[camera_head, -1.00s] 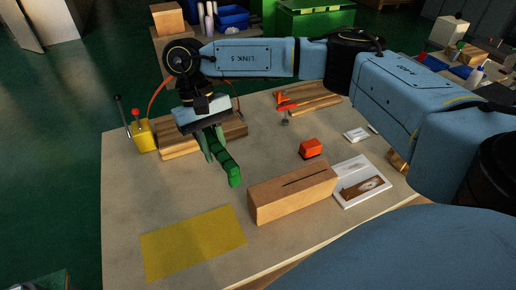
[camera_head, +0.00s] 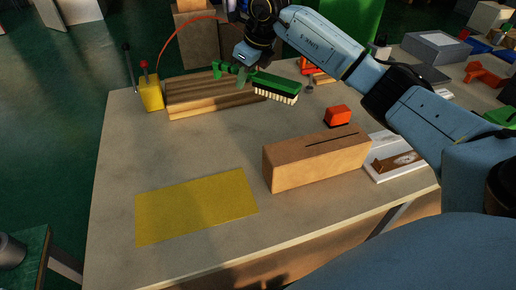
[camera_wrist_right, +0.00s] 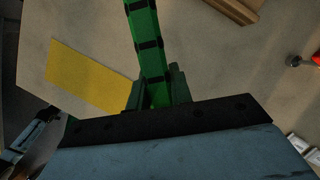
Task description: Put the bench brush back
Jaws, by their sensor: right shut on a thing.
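The bench brush (camera_head: 277,85) has a green back and handle and pale bristles facing down. My right gripper (camera_head: 243,77) is shut on its handle and holds it over the back of the bench, in front of or above the wooden boards. The brush lies sideways, its bristle end to the right. In the right wrist view the green handle (camera_wrist_right: 147,45) with dark bands runs up from between the fingers (camera_wrist_right: 157,92); the bristles do not show there. My left gripper is in neither view.
A yellow rectangle (camera_head: 196,206) lies on clear bench top at front left. A slotted brown block (camera_head: 316,161) stands at front right, near an orange object (camera_head: 338,115) and a white tray (camera_head: 398,172). Wooden boards (camera_head: 205,98) and a yellow lever box (camera_head: 151,94) are at back left.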

